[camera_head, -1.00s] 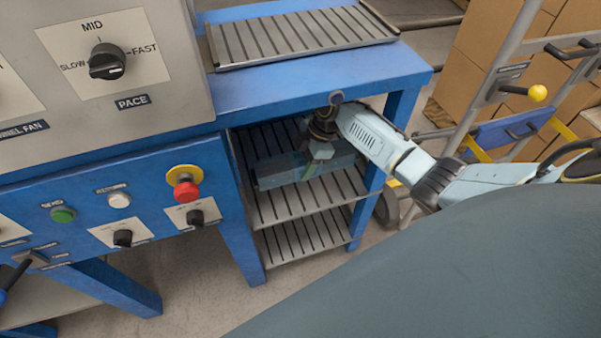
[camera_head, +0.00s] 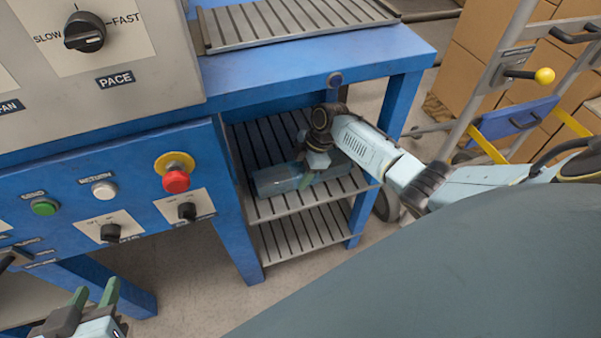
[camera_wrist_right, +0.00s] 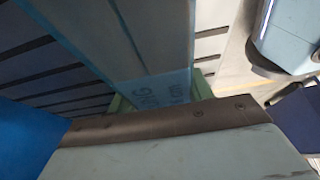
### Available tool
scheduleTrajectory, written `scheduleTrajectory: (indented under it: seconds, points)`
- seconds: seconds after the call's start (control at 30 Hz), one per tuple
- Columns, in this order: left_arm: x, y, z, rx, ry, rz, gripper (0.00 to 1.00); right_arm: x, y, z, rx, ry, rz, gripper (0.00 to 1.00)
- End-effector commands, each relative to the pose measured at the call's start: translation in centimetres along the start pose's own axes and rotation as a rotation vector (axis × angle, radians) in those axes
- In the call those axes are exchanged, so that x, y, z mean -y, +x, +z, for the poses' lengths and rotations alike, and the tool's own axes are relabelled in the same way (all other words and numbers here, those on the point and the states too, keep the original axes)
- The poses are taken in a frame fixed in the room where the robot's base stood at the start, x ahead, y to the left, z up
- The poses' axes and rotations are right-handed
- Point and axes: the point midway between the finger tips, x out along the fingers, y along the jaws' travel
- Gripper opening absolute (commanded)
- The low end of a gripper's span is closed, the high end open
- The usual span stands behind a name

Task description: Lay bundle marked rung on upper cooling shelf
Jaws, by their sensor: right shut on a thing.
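The bundle (camera_head: 272,181) is a long, blue-grey wrapped block lying lengthwise over the slatted upper cooling shelf (camera_head: 262,209), under the blue bench top. My right gripper (camera_head: 308,179) reaches in from the right and is shut on it. Whether the bundle touches the slats or hangs just above them, I cannot tell. In the right wrist view the bundle (camera_wrist_right: 150,45) lies between the green fingers of the right gripper (camera_wrist_right: 160,90), with printed letters partly showing. My left gripper (camera_head: 96,291) is at the lower left, its green fingers apart and empty.
A lower slatted shelf (camera_head: 300,236) lies below. The blue bench top (camera_head: 300,62) overhangs the shelves, and a blue leg (camera_head: 364,210) stands at their right. A control panel (camera_head: 110,200) is at the left. A trolley (camera_head: 470,110) and cardboard boxes stand at the right.

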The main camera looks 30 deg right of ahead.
Motion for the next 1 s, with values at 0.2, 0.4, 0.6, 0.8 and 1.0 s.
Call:
scheduleTrajectory:
  seconds: [0.2, 0.4, 0.6, 0.8, 1.0]
  points:
    - [-0.03, -0.01, -0.20, -0.008, 0.000, 0.001, 0.36, -0.11, -0.09, -0.08, -0.002, -0.001, 0.003, 0.14]
    - [-0.09, 0.07, -0.47, -0.027, 0.000, 0.002, 0.36, -0.10, 0.09, -0.01, -0.002, 0.000, 0.002, 0.14]
    - [-0.11, 0.08, -0.78, -0.042, 0.000, 0.003, 0.36, -0.01, 0.19, 0.06, -0.001, 0.000, 0.000, 0.68]
    - [-0.10, 0.09, -0.74, -0.040, 0.000, 0.002, 0.36, -0.01, 0.19, 0.07, 0.000, 0.001, 0.000, 0.73]
    - [-0.13, -0.02, -0.35, -0.017, -0.001, 0.003, 0.36, 0.00, 0.04, 0.01, 0.000, 0.001, 0.000, 0.73]
